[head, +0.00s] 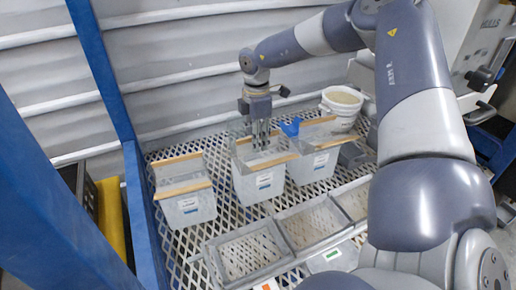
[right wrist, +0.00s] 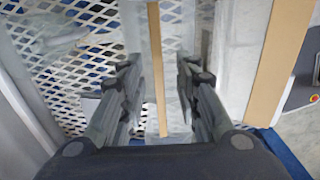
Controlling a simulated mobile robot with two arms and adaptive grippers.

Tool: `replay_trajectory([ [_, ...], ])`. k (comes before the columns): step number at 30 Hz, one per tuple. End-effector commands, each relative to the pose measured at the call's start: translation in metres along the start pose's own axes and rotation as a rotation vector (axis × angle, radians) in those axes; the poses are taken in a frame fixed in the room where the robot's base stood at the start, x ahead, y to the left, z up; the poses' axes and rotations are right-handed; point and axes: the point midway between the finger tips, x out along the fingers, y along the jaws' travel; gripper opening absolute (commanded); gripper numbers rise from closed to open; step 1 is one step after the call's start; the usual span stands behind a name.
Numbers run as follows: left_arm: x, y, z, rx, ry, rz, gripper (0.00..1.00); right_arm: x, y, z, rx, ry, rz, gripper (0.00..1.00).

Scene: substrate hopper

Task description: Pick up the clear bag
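Three clear bags with tan wooden strips along their tops stand in a row on the metal mesh table: a left bag (head: 188,210), a middle bag (head: 256,188) and a right bag (head: 313,168). My right gripper (head: 261,146) points down at the mouth of the middle bag. In the right wrist view my right gripper (right wrist: 160,76) is open, its fingers on either side of a thin wooden strip (right wrist: 157,50) with gaps between. A second, wider strip (right wrist: 274,62) lies to the right there. My left gripper is not in view.
A white bucket (head: 341,116) of pale material stands behind the right bag. A blue scoop (head: 290,127) shows by the right bag's mouth. Empty framed trays (head: 247,252) lie in front of the bags. A blue post (head: 100,65) and corrugated wall (head: 190,50) bound the left and back.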

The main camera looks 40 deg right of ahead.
Motion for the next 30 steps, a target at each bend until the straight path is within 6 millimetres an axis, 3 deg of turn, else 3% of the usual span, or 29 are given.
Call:
replay_trajectory([
  [3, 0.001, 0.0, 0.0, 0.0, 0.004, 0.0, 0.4, 0.009, 0.0, 0.0, 0.0, 0.001, 0.0, 0.3],
  [10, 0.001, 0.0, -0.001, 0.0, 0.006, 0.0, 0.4, 0.009, 0.0, 0.0, 0.0, 0.001, 0.001, 0.3],
  [14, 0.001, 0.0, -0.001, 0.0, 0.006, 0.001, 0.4, 0.009, 0.0, 0.0, 0.0, 0.001, 0.001, 0.01],
  [26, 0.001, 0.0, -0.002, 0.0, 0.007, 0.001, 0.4, 0.007, 0.0, -0.001, 0.0, 0.001, 0.002, 0.0],
  [30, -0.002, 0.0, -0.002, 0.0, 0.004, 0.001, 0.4, -0.009, 0.001, -0.001, -0.001, 0.001, 0.005, 0.0],
])
